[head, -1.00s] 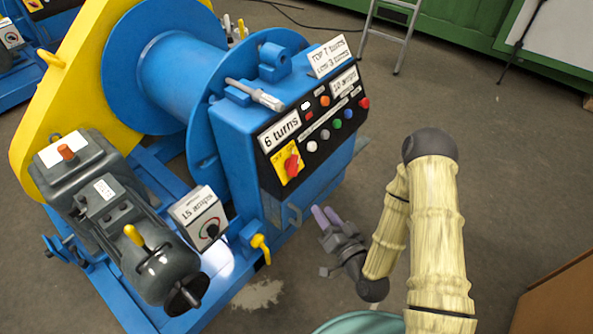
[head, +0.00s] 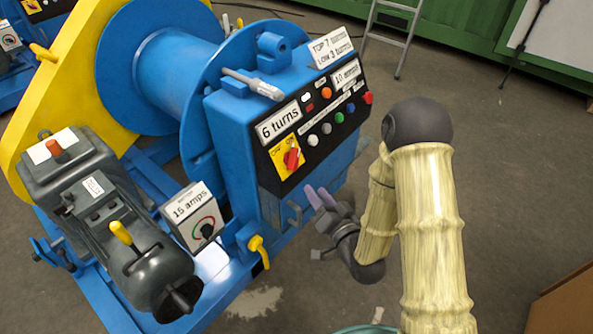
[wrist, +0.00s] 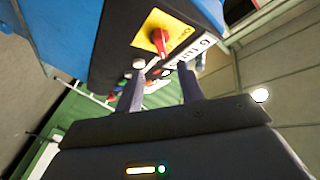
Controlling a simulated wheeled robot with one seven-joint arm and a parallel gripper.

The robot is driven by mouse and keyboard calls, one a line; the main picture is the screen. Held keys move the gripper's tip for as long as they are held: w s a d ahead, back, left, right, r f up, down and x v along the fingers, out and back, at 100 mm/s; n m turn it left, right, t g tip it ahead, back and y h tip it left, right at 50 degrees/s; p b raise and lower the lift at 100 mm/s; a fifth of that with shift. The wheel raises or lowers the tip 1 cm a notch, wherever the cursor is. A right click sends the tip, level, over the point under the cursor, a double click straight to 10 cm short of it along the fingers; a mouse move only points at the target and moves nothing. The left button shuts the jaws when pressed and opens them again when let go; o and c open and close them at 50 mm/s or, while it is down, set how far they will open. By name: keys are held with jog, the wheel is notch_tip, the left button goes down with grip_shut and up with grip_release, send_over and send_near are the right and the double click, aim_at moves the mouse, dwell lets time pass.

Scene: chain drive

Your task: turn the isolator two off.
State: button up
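The isolator (head: 288,157) is a red rotary handle on a yellow plate, at the lower left of the black panel on the blue box. In the wrist view its red handle (wrist: 159,40) and yellow plate show at the top, beyond my fingertips. My gripper (head: 318,197) is just below and right of the panel, apart from the isolator. In the wrist view my gripper (wrist: 160,85) has its two fingers spread with nothing between them. The handle sits tilted across the plate; the OFF and ON lettering is too small to read surely.
The panel's buttons (head: 326,128) lie right of the isolator. A "15 amps" box with a dial (head: 206,230) and a yellow lever (head: 259,250) stand to the left of my gripper. A blue drum (head: 168,80) is behind.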

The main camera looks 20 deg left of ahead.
aim_at(297, 164)
jog(key=shift+w+a+f+b, duration=0.15)
jog(key=shift+a+b, duration=0.05)
jog(key=shift+b, duration=0.6)
jog(key=x, duration=1.1)
jog(key=shift+w+a, duration=0.15)
jog(key=shift+w, duration=0.15)
jog(key=shift+c, duration=0.5)
grip_shut()
